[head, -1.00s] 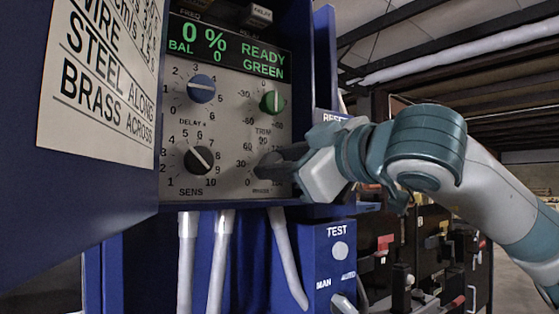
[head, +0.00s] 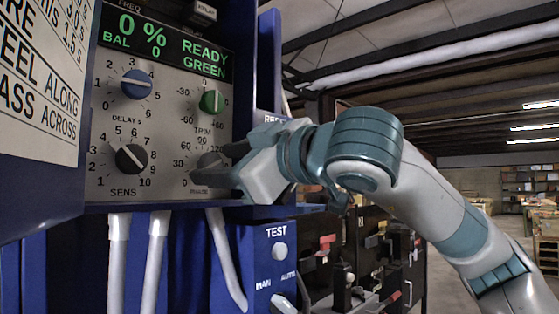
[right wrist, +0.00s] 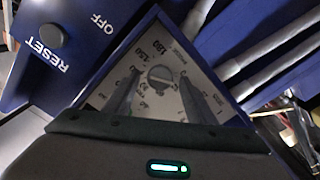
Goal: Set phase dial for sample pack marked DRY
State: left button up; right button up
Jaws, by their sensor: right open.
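The phase dial (right wrist: 162,78) is a grey round knob with a slot, low on the right of the grey panel (head: 168,122); numbers ring it. My right gripper (head: 208,168) reaches it from the right. In the right wrist view its two fingers stand apart, one on each side of the knob, with gaps visible, so it is open. In the head view the fingers hide most of this dial. The display (head: 165,43) reads "0 %", "BAL 0" and "READY GREEN". My left gripper is not in view.
The blue delay dial (head: 136,84), green trim dial (head: 211,102) and black sens dial (head: 131,158) are close by. A printed card (head: 40,85) is on the blue door at left. A reset button (right wrist: 46,36) and a test button (head: 279,251) are on blue housings.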

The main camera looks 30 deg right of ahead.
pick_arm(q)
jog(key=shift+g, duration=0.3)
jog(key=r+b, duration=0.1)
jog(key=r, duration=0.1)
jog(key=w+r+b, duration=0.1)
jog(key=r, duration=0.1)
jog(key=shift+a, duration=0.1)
pick_arm(e)
jog(key=v, duration=1.6)
jog(key=shift+s, duration=0.2)
